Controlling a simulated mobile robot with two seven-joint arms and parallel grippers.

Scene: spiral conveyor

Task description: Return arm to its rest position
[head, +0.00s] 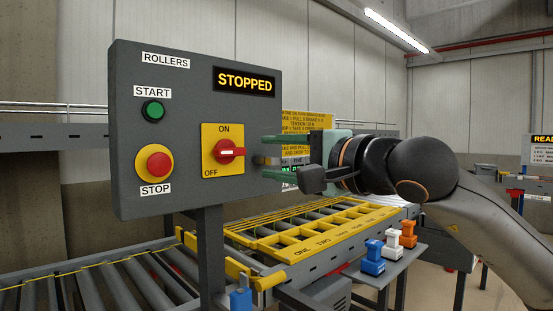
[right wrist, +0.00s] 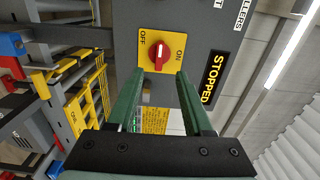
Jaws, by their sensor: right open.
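My right gripper (head: 266,157) reaches in from the right in the head view. Its two green fingers are apart with nothing between them, pointing at the red rotary switch (head: 229,151) on the grey control panel (head: 130,90). The fingertips are a little to the right of the switch and appear clear of it. In the right wrist view the open fingers (right wrist: 159,73) frame the red knob (right wrist: 159,56) just beyond their tips. The knob's white mark lies level in the head view, between ON and OFF. My left gripper is not in view.
The panel display (head: 244,82) reads STOPPED; a green START button (head: 153,110) and red STOP button (head: 155,162) are on its left. A roller conveyor (head: 110,280) with a yellow slotted frame (head: 310,232) runs below. Blue, white and orange blocks stand on a side table (head: 400,262).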

